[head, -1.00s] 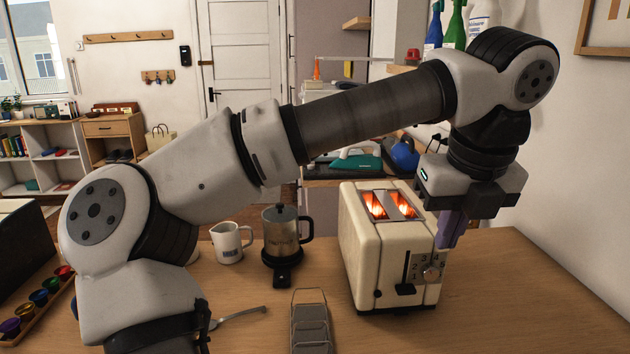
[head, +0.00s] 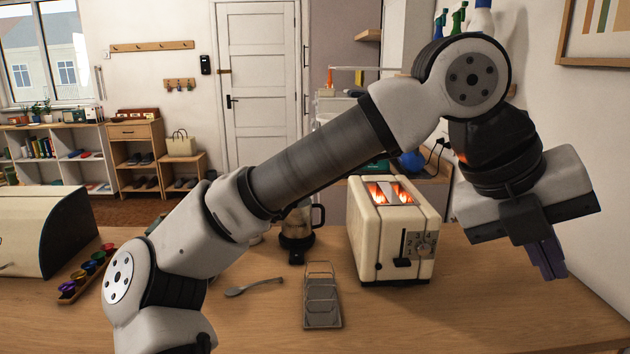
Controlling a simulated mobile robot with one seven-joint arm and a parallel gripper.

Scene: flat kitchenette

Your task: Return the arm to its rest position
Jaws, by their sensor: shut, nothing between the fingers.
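My gripper (head: 551,262) is at the right in the head view, to the right of the cream toaster (head: 372,248) and apart from it. Its purple fingers point down and are closed together with nothing between them. My arm rises from the lower left, crosses the middle of the view and bends down at the upper right. The toaster stands on the wooden counter (head: 470,320), its two slots glowing orange.
A coffee press (head: 297,240) stands behind my arm, partly hidden. Colored capsules (head: 90,267) and a bread box (head: 45,232) are at the left. The right wall is close to my gripper.

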